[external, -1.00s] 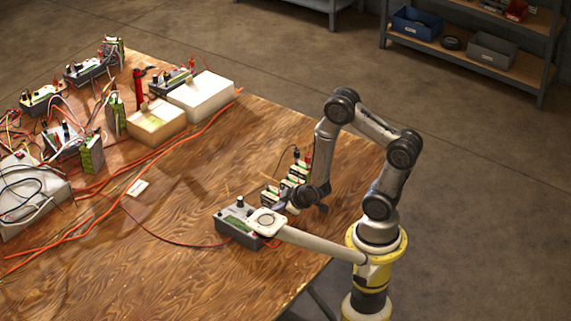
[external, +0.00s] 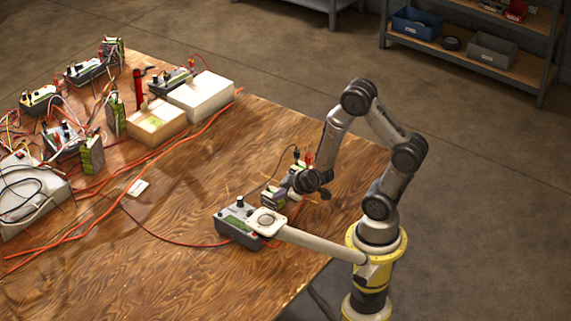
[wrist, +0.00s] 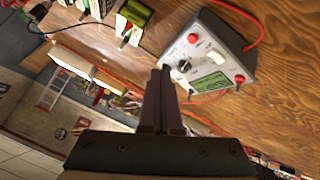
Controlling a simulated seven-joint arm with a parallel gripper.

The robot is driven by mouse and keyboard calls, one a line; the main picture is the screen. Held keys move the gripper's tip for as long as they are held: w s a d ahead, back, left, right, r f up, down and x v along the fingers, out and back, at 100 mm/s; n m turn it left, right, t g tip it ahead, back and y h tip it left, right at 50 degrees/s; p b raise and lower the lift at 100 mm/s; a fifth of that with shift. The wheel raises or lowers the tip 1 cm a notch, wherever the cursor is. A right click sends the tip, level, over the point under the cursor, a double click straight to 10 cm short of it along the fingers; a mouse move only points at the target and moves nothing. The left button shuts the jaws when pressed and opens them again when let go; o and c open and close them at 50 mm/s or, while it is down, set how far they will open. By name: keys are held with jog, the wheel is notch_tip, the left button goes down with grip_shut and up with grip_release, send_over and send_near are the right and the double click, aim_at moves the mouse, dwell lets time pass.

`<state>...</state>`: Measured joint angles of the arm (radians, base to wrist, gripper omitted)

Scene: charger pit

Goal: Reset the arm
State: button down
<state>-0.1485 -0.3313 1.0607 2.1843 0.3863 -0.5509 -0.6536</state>
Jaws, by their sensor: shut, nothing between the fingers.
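My gripper (wrist: 160,80) is shut and empty; its two fingers lie together in the wrist view. In the external view my gripper (external: 285,190) hangs above the near part of the wooden table, close to the grey charger box. The grey charger (external: 238,222) has a dark knob and a green display; it also shows in the wrist view (wrist: 212,62), to the right of the fingertips. A battery pack with a green label (external: 272,197) stands beside the charger, partly hidden behind my gripper. Battery packs (wrist: 132,16) also show at the top of the wrist view.
The wooden table (external: 190,225) holds more chargers, batteries and tangled wires at the far left. Red cables cross the table. A shelf (external: 480,60) stands away at the upper right.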

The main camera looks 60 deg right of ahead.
jog(key=w+r+t, duration=0.3)
jog(key=w+r, duration=0.1)
jog(key=r, duration=0.8)
jog(key=s+r+m+y, duration=0.15)
jog(key=s+r, duration=0.25)
jog(key=r, duration=0.7)
jog(key=s+f+m+g, duration=0.1)
jog(key=s+m+g, duration=0.2)
jog(key=s, duration=1.3)
jog(key=g, duration=0.3)
jog(key=shift+s+d+f, duration=0.2)
jog(key=shift+d+f, duration=0.05)
jog(key=shift+f, duration=0.1)
